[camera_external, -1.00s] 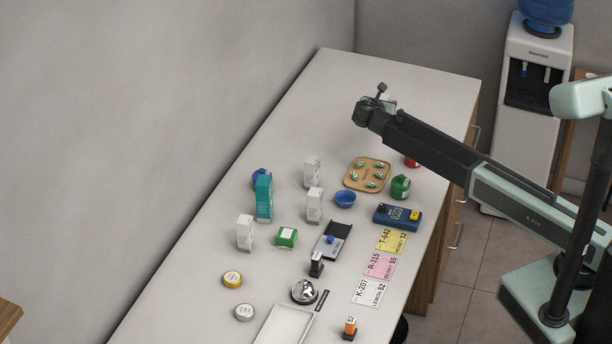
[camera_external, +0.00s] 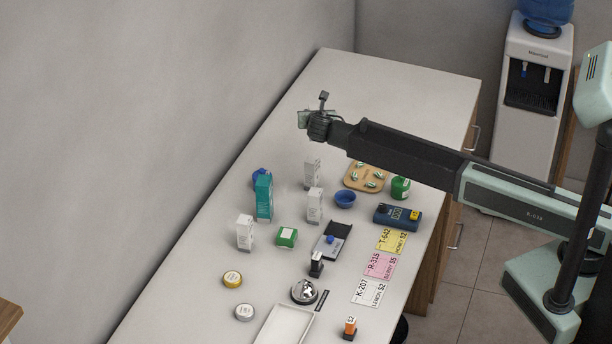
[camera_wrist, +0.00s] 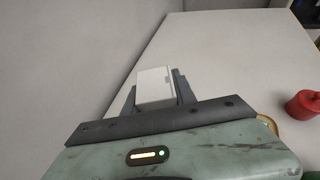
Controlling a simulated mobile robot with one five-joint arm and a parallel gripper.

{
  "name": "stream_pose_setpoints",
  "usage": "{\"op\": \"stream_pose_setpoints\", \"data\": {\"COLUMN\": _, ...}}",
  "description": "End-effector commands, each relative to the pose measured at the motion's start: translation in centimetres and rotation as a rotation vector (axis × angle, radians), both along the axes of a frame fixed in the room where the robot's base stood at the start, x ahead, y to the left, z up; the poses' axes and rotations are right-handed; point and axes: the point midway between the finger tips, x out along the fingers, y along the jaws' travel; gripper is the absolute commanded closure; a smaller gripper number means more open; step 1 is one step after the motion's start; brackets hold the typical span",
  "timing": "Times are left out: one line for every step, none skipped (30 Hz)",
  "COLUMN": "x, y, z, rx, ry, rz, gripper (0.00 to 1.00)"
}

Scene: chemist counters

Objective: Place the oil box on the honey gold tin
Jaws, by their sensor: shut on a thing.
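My gripper (camera_external: 312,120) is shut on a white box (camera_wrist: 155,86), held between its fingers above the far part of the counter. No label that would confirm it as the oil box is readable. In the external view the box shows only as a small pale piece beside the fingers. The gold tin (camera_external: 232,279), round with a pale lid, stands on the counter at the lower left, well away from my gripper. A silver tin (camera_external: 244,312) stands just below it.
White boxes (camera_external: 245,232), a teal box (camera_external: 264,198) and a green box (camera_external: 286,237) stand between my gripper and the gold tin. A red jar (camera_wrist: 303,104) shows at right. The far counter is clear.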

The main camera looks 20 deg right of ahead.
Motion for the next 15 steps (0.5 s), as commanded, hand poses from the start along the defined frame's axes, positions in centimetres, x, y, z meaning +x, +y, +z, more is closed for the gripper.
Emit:
{"op": "stream_pose_setpoints", "data": {"x": -0.9, "y": 3.2, "z": 0.9, "rx": 0.0, "ry": 0.0, "rz": 0.051, "gripper": 1.0}}
{"op": "stream_pose_setpoints", "data": {"x": -1.5, "y": 5.0, "z": 1.2, "rx": 0.0, "ry": 0.0, "rz": 0.083, "gripper": 1.0}}
{"op": "stream_pose_setpoints", "data": {"x": -2.3, "y": 7.3, "z": 1.6, "rx": 0.0, "ry": 0.0, "rz": 0.123, "gripper": 1.0}}
{"op": "stream_pose_setpoints", "data": {"x": -3.0, "y": 9.2, "z": 1.8, "rx": 0.0, "ry": -0.001, "rz": 0.154, "gripper": 1.0}}
{"op": "stream_pose_setpoints", "data": {"x": -3.7, "y": 10.9, "z": 2.1, "rx": -0.001, "ry": -0.002, "rz": 0.184, "gripper": 1.0}}
{"op": "stream_pose_setpoints", "data": {"x": -4.7, "y": 13.1, "z": 2.5, "rx": -0.001, "ry": -0.004, "rz": 0.223, "gripper": 1.0}}
{"op": "stream_pose_setpoints", "data": {"x": -5.5, "y": 14.9, "z": 2.7, "rx": -0.001, "ry": -0.005, "rz": 0.253, "gripper": 1.0}}
{"op": "stream_pose_setpoints", "data": {"x": -6.4, "y": 16.5, "z": 2.9, "rx": -0.001, "ry": -0.007, "rz": 0.28, "gripper": 1.0}}
{"op": "stream_pose_setpoints", "data": {"x": -7.6, "y": 18.7, "z": 3.2, "rx": -0.003, "ry": -0.009, "rz": 0.315, "gripper": 1.0}}
{"op": "stream_pose_setpoints", "data": {"x": -8.5, "y": 20.3, "z": 3.2, "rx": -0.003, "ry": -0.009, "rz": 0.337, "gripper": 1.0}}
{"op": "stream_pose_setpoints", "data": {"x": -9.5, "y": 21.8, "z": 3.0, "rx": -0.003, "ry": -0.009, "rz": 0.354, "gripper": 1.0}}
{"op": "stream_pose_setpoints", "data": {"x": -10.9, "y": 23.8, "z": 2.6, "rx": -0.003, "ry": -0.007, "rz": 0.368, "gripper": 1.0}}
{"op": "stream_pose_setpoints", "data": {"x": -12.0, "y": 25.0, "z": 2.2, "rx": -0.002, "ry": -0.005, "rz": 0.371, "gripper": 1.0}}
{"op": "stream_pose_setpoints", "data": {"x": -13.1, "y": 26.2, "z": 1.8, "rx": -0.001, "ry": -0.003, "rz": 0.372, "gripper": 1.0}}
{"op": "stream_pose_setpoints", "data": {"x": -14.5, "y": 27.7, "z": 1.4, "rx": -0.002, "ry": -0.001, "rz": 0.373, "gripper": 1.0}}
